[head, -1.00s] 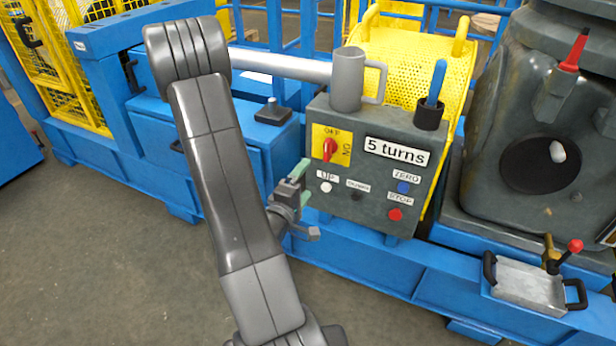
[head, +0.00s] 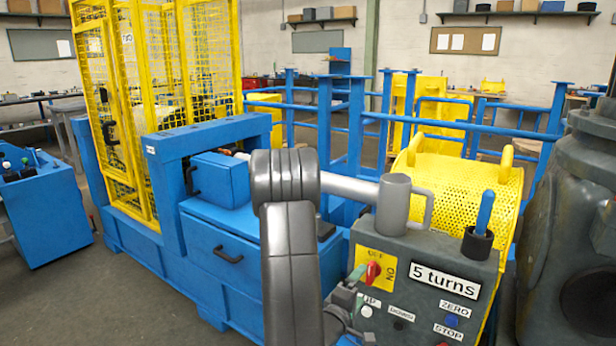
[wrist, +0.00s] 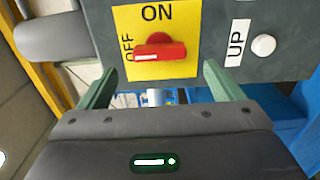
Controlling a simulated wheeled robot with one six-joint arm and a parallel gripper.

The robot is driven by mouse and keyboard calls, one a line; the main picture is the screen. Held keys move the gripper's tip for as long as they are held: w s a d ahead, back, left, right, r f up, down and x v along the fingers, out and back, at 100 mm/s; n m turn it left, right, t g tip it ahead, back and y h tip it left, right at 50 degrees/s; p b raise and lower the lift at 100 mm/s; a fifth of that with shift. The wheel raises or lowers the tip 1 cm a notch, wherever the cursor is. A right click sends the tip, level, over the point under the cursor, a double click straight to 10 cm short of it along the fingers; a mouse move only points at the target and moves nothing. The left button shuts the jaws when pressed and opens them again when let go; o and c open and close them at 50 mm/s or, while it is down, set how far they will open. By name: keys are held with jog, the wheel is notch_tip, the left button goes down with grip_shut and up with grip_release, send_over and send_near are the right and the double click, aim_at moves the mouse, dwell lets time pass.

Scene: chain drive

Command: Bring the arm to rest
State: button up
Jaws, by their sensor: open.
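My gripper (head: 354,288) is open and empty at the left edge of the grey control box (head: 440,272) in the head view. In the wrist view its two green fingers (wrist: 161,84) are spread apart, below the red rotary switch (wrist: 160,52) on its yellow plate. The switch lies between the fingertips in the picture but is not gripped; I cannot tell how far off it is. My arm rises in front of the blue machine frame.
A yellow perforated guard (head: 462,185) stands behind the box, with a grey machine housing (head: 568,240) to its right. A yellow mesh cage (head: 205,70) stands at the left. Open floor (head: 85,305) lies front left.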

aim_at(368, 276)
jog(key=x, duration=0.5)
jog(key=shift+w+d, duration=0.2)
jog(key=shift+w, duration=0.05)
jog(key=v, duration=1.4)
jog(key=x, duration=1.4)
jog(key=m+b, duration=0.1)
jog(key=m, duration=0.3)
jog(key=shift+m+b, duration=0.3)
jog(key=m+b, duration=0.1)
jog(key=m, duration=0.8)
jog(key=shift+r+m, duration=0.15)
jog(key=shift+m, duration=1.95)
